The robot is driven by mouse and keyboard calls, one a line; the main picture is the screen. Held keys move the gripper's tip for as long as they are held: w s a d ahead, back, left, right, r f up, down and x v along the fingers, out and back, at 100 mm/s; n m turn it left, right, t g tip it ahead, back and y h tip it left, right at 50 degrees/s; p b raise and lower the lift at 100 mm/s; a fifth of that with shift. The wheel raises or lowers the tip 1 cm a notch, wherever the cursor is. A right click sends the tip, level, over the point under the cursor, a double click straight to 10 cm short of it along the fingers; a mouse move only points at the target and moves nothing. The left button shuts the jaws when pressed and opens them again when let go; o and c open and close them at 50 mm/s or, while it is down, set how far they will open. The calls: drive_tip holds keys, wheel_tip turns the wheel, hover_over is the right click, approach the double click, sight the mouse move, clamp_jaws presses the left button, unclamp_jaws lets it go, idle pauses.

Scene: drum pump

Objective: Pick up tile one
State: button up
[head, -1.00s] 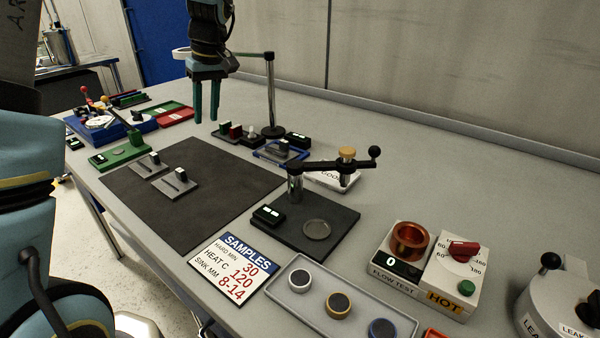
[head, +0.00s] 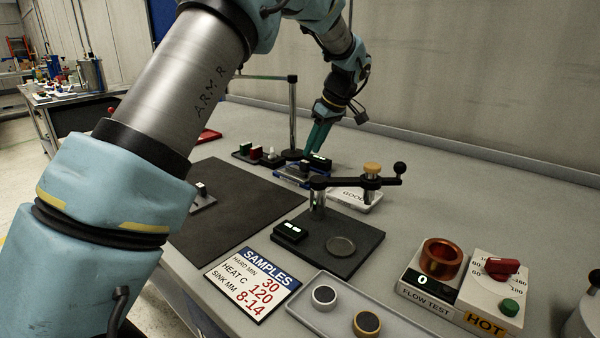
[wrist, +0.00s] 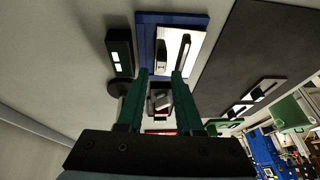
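A grey tile with a dark raised grip lies on the blue tray (head: 282,176). In the wrist view the tile (wrist: 174,53) and its grip (wrist: 161,52) lie just beyond my fingertips, with the blue tray (wrist: 145,38) around them. My gripper (head: 313,150) is above the tray's back side, fingers pointing down; in the wrist view my gripper (wrist: 161,74) is open with nothing held between its fingers. Another grey tile (head: 203,203) lies on the dark mat (head: 225,215), partly hidden by my arm. No readable number shows which is tile one.
A black box with lit displays (wrist: 118,52) stands close beside the blue tray. A post (head: 292,115) with a horizontal bar rises behind it. A lever fixture (head: 340,182) and a white "GOOD" tray (head: 352,197) stand close in front and right. The mat's right part is clear.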

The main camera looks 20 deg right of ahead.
sight(305, 161)
drive_tip(key=shift+p+x, duration=0.45)
drive_tip(key=shift+x, duration=1.85)
drive_tip(key=shift+a, duration=0.1)
clamp_jaws()
